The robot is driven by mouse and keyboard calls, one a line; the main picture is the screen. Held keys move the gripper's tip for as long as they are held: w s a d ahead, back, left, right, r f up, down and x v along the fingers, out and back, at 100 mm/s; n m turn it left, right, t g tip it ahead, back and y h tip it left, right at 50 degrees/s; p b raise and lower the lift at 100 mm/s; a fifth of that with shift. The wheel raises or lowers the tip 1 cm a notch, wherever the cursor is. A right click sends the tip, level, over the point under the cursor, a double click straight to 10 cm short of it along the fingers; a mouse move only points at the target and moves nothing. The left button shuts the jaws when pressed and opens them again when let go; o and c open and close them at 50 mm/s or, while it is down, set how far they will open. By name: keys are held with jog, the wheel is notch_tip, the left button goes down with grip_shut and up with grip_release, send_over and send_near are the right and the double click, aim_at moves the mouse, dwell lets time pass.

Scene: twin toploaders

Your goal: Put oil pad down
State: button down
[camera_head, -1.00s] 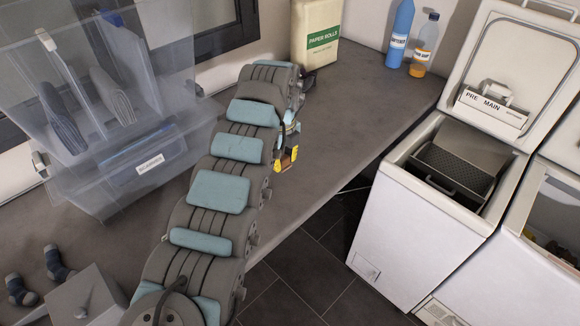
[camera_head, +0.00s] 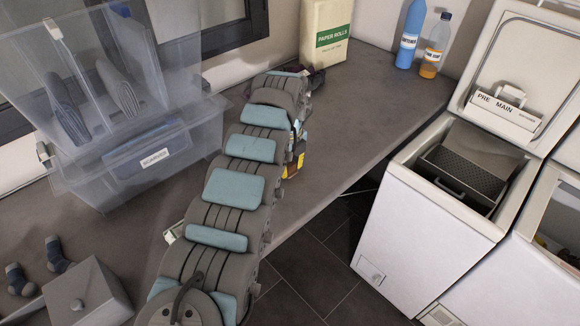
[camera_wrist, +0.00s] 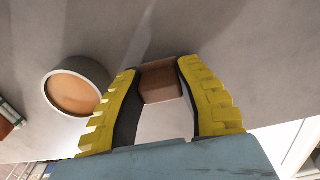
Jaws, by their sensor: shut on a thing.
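My gripper (camera_wrist: 160,78) has yellow ridged fingers and is shut on a small brown block, the oil pad (camera_wrist: 161,82), in the wrist view. The pad lies between the two fingertips, in front of the grey counter surface (camera_wrist: 225,35). I cannot tell whether it touches the counter. In the head view my arm covers most of the gripper. Only a bit of yellow and brown shows near the counter's front edge (camera_head: 345,183).
A round grey tin with an orange-brown inside (camera_wrist: 75,92) is left of the fingers. The counter holds clear bins (camera_head: 135,165), a paper rolls box (camera_head: 326,32), two bottles (camera_head: 409,35) and a grey box (camera_head: 90,295). An open toploader (camera_head: 425,215) stands right, past a floor gap.

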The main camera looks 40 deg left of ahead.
aim_at(290, 164)
jog(key=c, duration=0.8)
grip_release()
notch_tip(290, 164, up, 12)
jog(key=p, duration=0.2)
jog(key=shift+r+p, duration=0.15)
jog(key=shift+p, duration=0.15)
